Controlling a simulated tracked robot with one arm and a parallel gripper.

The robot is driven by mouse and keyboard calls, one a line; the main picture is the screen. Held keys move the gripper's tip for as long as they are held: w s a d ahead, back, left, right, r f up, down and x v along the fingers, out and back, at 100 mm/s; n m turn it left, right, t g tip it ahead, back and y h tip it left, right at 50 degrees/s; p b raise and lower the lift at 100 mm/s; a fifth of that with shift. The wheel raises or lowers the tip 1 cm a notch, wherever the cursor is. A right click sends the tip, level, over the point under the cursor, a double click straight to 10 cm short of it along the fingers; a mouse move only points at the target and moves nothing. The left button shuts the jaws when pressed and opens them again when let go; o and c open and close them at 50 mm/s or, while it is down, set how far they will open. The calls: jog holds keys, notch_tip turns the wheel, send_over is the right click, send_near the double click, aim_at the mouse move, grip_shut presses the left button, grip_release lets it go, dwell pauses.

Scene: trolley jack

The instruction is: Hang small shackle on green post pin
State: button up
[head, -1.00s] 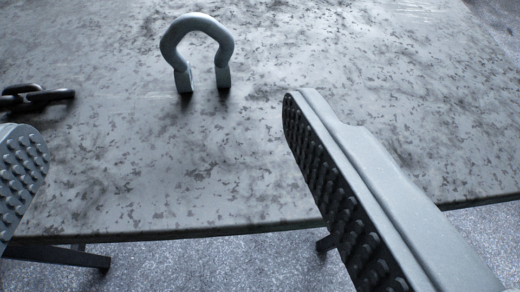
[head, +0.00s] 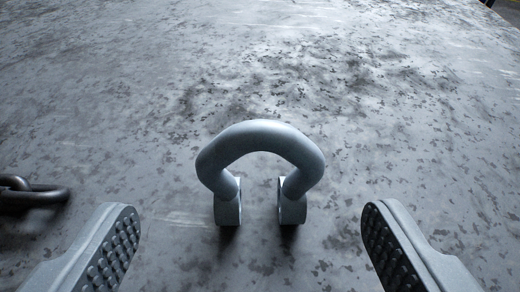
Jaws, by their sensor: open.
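A grey metal shackle (head: 262,137) stands upright on its two ends on the mottled grey table (head: 400,120), with its bow at the top. My gripper (head: 250,230) is open, with one studded finger to the left of the shackle and the other to the right. There is clear space between each finger and the shackle, and nothing is held. The green post pin is not in view.
A dark chain (head: 35,194) lies on the table at the left edge of the view, close to my left finger. The table beyond the shackle is clear.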

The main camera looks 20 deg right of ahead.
aim_at(258, 230)
jog(key=b+x, duration=0.1)
jog(key=x, duration=0.2)
jog(key=shift+w+d+f, duration=0.1)
jog(key=shift+d+f, duration=0.1)
jog(key=shift+f, duration=0.05)
jog(key=shift+w+d, duration=0.1)
jog(key=shift+w, duration=0.3)
jog(key=c, duration=1.2)
